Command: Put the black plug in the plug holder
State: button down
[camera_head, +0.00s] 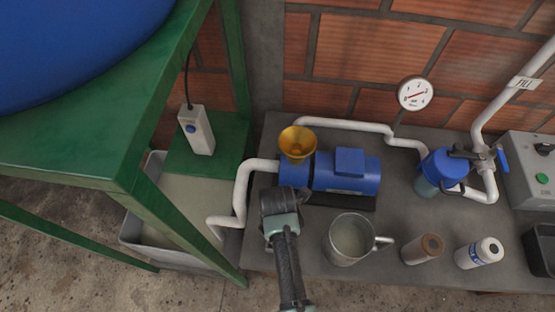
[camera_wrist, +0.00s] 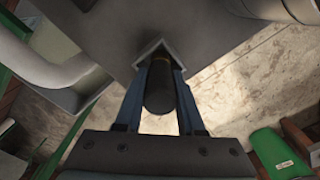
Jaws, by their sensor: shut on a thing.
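My gripper (camera_wrist: 160,68) has its two blue fingers shut on the black plug (camera_wrist: 159,92), a dark round cylinder, in the wrist view. A grey V-shaped edge shows right around the plug's far end; I cannot tell whether it belongs to the fingertips or to a holder. In the head view my wrist (camera_head: 280,212) is in front of the blue pump (camera_head: 345,172), near the counter's left front part, and it hides the fingers and the plug. I cannot make out the plug holder for certain in either view.
A steel mug (camera_head: 349,240), a brown-topped container (camera_head: 423,249) and a white bottle (camera_head: 479,253) stand right of my arm. A brass funnel (camera_head: 297,142) and white pipe (camera_head: 243,190) are close by. A green frame (camera_head: 180,220) and grey tub (camera_head: 150,235) are left.

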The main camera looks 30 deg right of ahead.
jog(key=shift+f, duration=0.15)
jog(key=c, duration=0.5)
grip_release()
notch_tip(320, 180, up, 12)
jog(key=shift+r, duration=0.2)
dwell(0.5)
